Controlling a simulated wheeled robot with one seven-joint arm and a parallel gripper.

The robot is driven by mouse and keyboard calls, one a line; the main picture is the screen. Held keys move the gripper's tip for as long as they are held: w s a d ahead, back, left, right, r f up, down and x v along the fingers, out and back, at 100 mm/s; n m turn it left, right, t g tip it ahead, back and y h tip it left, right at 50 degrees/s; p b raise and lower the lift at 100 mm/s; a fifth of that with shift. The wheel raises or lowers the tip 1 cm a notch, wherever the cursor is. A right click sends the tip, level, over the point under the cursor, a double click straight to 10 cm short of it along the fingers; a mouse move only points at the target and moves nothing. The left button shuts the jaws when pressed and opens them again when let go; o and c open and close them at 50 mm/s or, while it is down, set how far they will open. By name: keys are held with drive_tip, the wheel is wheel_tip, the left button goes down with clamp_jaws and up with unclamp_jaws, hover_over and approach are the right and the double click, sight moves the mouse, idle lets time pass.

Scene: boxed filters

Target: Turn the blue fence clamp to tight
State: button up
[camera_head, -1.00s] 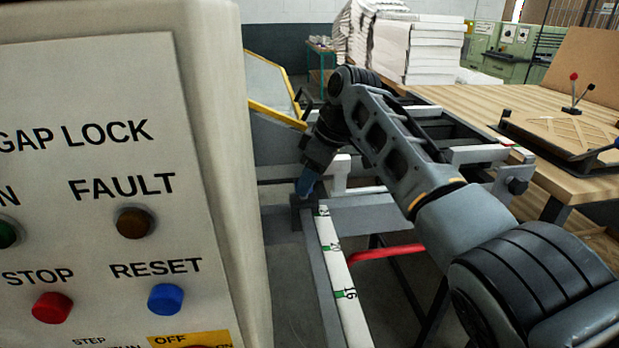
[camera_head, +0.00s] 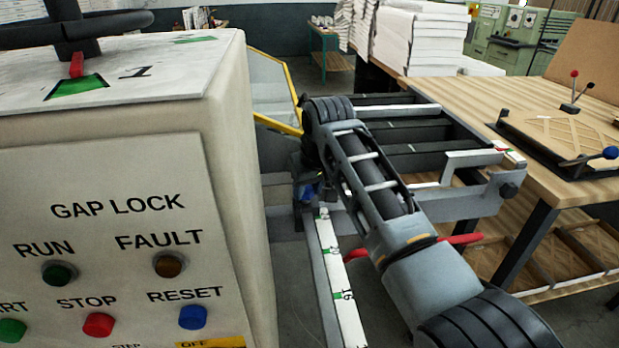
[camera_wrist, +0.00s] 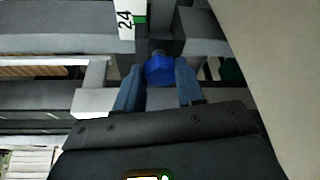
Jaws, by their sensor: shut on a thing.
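The blue fence clamp (camera_wrist: 160,70) shows in the wrist view as a faceted blue knob, by the end of a white scale marked 24 (camera_wrist: 126,19). My gripper (camera_wrist: 158,76) has its two blue-grey fingers on either side of the knob and is shut on it. In the head view my gripper (camera_head: 307,192) is at the far end of the scale rail, largely hidden behind my wrist, with only a little blue showing. The clamp's tight or loose marking cannot be read.
The grey control cabinet (camera_head: 110,230) with buttons stands close on the left. A yellow-edged guard (camera_head: 277,122) is behind it. A red bar (camera_head: 461,239) runs under the rail, and a wooden table (camera_head: 470,100) is on the right. Stacked white paper (camera_head: 417,45) stands at the back.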

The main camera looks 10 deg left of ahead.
drive_tip(key=m, duration=0.1)
drive_tip(key=m+h, duration=0.1)
drive_tip(key=m, duration=0.2)
drive_tip(key=shift+s+a+m+t+h, duration=0.1)
drive_tip(key=shift+a+m+t+h, duration=0.2)
drive_tip(key=shift+a+t+h, duration=0.1)
drive_tip(key=shift+m+h, duration=0.6)
drive_tip(key=shift+m, duration=0.9)
drive_tip(key=shift+a, duration=0.1)
drive_tip(key=o, duration=1)
drive_tip(key=shift+o, duration=0.2)
